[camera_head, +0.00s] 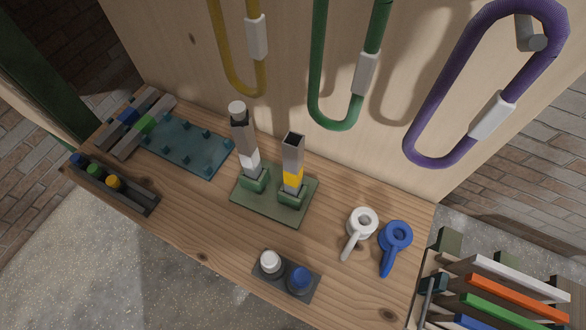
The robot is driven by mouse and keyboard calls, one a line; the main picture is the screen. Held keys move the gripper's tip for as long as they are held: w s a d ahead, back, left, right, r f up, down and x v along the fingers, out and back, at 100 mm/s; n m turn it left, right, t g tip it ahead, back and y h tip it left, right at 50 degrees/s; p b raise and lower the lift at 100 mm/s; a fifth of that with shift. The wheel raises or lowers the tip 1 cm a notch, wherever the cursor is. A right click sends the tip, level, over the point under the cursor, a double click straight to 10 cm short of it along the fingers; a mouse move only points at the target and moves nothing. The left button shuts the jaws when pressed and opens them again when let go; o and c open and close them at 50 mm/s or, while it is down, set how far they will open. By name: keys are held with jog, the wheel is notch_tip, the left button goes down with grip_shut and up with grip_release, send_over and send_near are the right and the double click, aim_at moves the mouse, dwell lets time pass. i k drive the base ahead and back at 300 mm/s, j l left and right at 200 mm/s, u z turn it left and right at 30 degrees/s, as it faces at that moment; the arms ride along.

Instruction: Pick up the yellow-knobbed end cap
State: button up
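The yellow-knobbed end cap (114,182) sits in a dark narrow rack (145,201) at the left front edge of the wooden bench. Its round yellow knob shows on top, and its lower part is hidden in the rack. It is the rightmost of the caps there, beside a green-knobbed cap (95,170) and a blue-knobbed cap (77,159). The right end of the rack looks empty. My gripper is not in view.
A teal pegged board (185,150) lies behind the rack. Two upright square posts stand on a green base (270,215). A small dark holder (285,285) carries white and blue knobs. White (360,222) and blue (396,237) ring-headed tools lie right. Coloured loops hang behind.

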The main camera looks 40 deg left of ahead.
aim_at(114, 182)
jog(key=u, duration=2.1)
